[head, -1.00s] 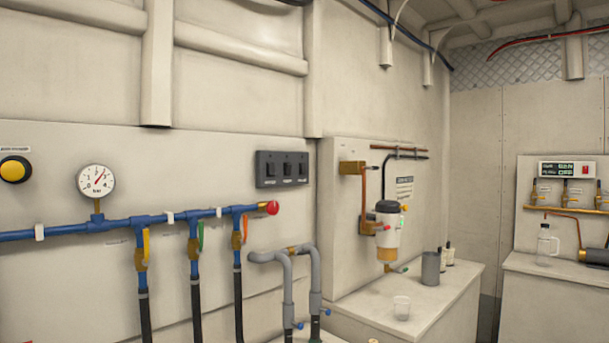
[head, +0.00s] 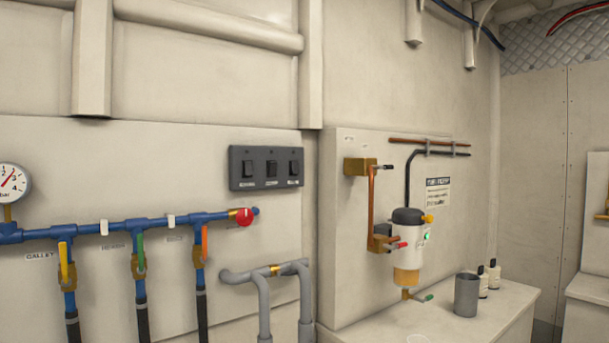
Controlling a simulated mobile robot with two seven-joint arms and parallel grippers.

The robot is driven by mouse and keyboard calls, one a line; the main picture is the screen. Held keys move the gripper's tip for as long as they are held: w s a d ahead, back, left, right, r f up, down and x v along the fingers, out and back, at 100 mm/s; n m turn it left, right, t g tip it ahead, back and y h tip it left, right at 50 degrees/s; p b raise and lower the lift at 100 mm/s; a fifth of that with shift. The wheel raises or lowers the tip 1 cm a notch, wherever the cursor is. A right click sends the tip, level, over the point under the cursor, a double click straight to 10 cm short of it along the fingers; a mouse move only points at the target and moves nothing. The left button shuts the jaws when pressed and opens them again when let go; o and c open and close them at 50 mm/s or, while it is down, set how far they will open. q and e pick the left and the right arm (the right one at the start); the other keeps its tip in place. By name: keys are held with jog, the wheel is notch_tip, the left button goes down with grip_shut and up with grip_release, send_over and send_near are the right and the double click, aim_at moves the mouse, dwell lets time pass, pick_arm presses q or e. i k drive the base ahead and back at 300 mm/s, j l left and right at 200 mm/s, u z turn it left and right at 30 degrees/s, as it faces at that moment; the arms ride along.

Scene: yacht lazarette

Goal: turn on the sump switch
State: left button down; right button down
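A dark grey switch panel (head: 233,168) is fixed to the pale wall, left of the corner. I cannot tell which way each rocker is set. Neither of my grippers shows in the head view.
Blue pipework (head: 120,228) with coloured valve handles and a red knob (head: 244,217) runs below the panel. Grey pipes (head: 263,300) stand below right. A filter unit (head: 408,240) hangs right of the corner, above a counter (head: 500,318) with a grey cup (head: 466,295). The wall around the panel is clear.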

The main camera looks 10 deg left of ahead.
aim_at(273, 166)
jog(key=i+l, duration=0.85)
jog(key=z, duration=0.05)
